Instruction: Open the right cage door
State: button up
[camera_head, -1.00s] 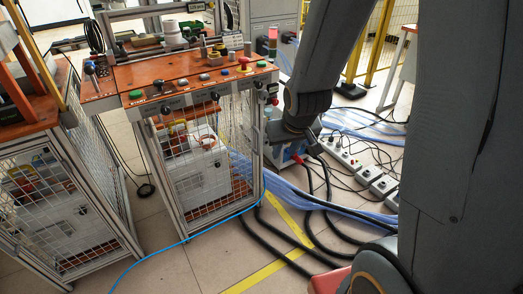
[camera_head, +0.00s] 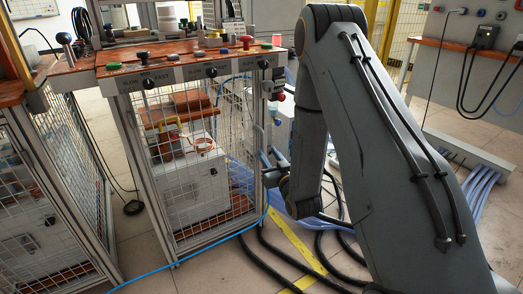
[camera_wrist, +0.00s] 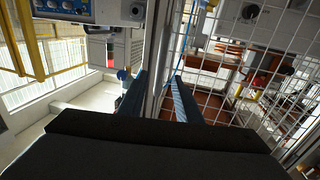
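The right cage (camera_head: 190,236) stands under an orange-topped control bench. Its wire-mesh door (camera_head: 225,160) faces front and looks shut in its metal frame. My gripper (camera_head: 270,160) is at the door's right edge, beside the upright post. In the wrist view, the two blue-grey fingers of my gripper (camera_wrist: 158,88) are apart, one on each side of a grey metal upright (camera_wrist: 158,50). Mesh shows to the right of that upright. I cannot tell whether the fingers touch it. No separate door handle can be made out clearly.
Another mesh cage (camera_head: 45,215) stands at the left. A white heater unit (camera_head: 195,188) sits inside the right cage. A blue hose (camera_head: 200,247) and black cables (camera_head: 290,262) lie on the floor in front. A red emergency button (camera_head: 278,97) sits on the post above my gripper.

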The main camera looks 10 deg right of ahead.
aim_at(263, 145)
jog(key=w, duration=0.2)
jog(key=w+b, duration=0.1)
jog(key=w, duration=0.2)
jog(key=w+a, duration=0.1)
jog(key=w, duration=0.1)
jog(key=shift+w, duration=0.15)
grip_shut()
